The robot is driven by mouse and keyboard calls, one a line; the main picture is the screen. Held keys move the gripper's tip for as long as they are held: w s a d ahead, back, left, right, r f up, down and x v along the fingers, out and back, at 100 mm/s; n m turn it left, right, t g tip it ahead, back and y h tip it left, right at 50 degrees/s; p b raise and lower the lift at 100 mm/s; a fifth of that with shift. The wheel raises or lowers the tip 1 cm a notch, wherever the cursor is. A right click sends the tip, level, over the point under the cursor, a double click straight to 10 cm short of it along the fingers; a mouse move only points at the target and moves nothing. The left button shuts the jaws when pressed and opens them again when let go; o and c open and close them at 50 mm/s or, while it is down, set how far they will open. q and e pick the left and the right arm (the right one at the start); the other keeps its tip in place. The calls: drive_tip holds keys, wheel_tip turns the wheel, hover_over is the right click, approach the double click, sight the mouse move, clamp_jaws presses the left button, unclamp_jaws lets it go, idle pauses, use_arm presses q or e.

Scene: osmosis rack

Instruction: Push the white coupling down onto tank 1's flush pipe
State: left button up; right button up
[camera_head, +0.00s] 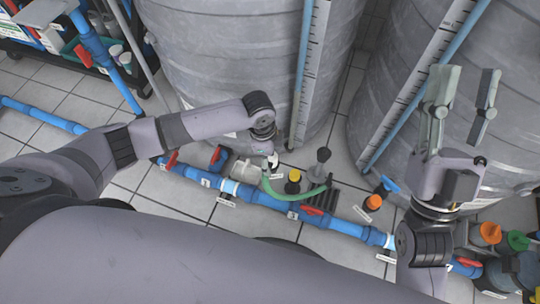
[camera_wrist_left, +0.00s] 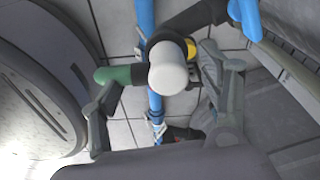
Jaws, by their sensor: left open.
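The white coupling (camera_wrist_left: 172,72) is seen end-on in the left wrist view, between the two spread fingers of my left gripper (camera_wrist_left: 160,80). A small white part, apparently the coupling (camera_head: 273,161), shows just below my left gripper (camera_head: 266,148) in the head view. The left gripper is open; gaps show between its fingers and the coupling in the wrist view. The flush pipe under the coupling is hidden, so I cannot tell how far down the coupling sits. My right gripper (camera_head: 465,88) is open and empty, pointing up in front of the right tank.
A green hose (camera_head: 294,199) curves beside the coupling, near a yellow-topped fitting (camera_head: 294,176) and a grey upright part (camera_head: 322,158). A blue pipe (camera_head: 253,195) with red valve handles runs in front. Two grey tanks (camera_head: 235,60) (camera_head: 425,30) stand behind.

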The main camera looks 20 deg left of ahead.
use_arm(q)
wheel_tip(320, 180, up, 12)
drive_tip(key=a, duration=0.1)
drive_tip(key=shift+a, duration=0.2)
drive_tip(key=shift+s+f, duration=0.1)
idle(0.4)
